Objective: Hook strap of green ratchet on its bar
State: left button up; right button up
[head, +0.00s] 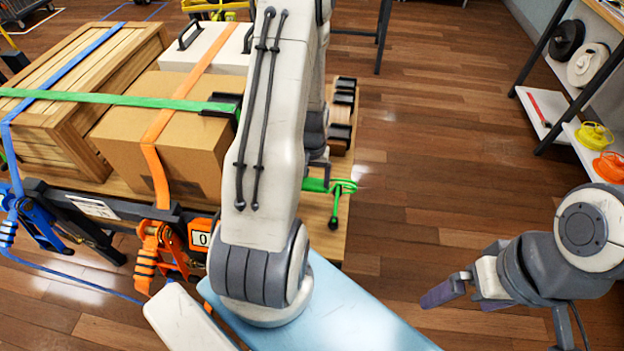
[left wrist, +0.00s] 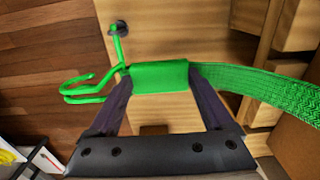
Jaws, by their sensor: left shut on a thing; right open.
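The green strap (head: 115,98) runs across the wooden crate and cardboard box, then passes behind my left arm. Its green end piece with a bent wire hook (head: 345,187) shows at the cart's right side. My left gripper (left wrist: 158,78) is shut on the green block (left wrist: 160,77) at the strap's end; the strap leads off right. The open hook (left wrist: 90,88) points left. A slim green bar (left wrist: 117,45) from a dark round mount stands close to the hook's neck; I cannot tell if they touch. My right gripper (head: 468,292) is open and empty. The green ratchet is not clearly visible.
A loaded cart carries the wooden crate (head: 40,135), the cardboard box (head: 190,145) and a white case (head: 205,45). Orange (head: 158,250) and blue (head: 40,222) ratchets hang on its near side. A shelf (head: 545,115) stands at the right. The floor between is clear.

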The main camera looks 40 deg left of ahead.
pick_arm(q)
jog(key=shift+f+b, duration=2.45)
jog(key=shift+f, duration=0.45)
jog(key=shift+f+b, duration=1.15)
jog(key=shift+f, duration=0.7)
jog(key=shift+a, duration=0.1)
jog(key=shift+s+a+f, duration=0.1)
jog(key=shift+s+a, duration=0.25)
jog(key=shift+a, duration=0.25)
jog(key=shift+s+a+f, duration=0.1)
jog(key=shift+s+a, duration=0.25)
jog(key=shift+a, duration=0.2)
jog(key=shift+s+a+p, duration=0.1)
jog(key=shift+a+p, duration=0.05)
jog(key=shift+p, duration=0.25)
jog(key=o, duration=1.3)
jog(key=shift+c, duration=0.2)
notch_tip(320, 180, up, 10)
jog(key=shift+r+p, duration=0.25)
jog(key=shift+p, duration=0.8)
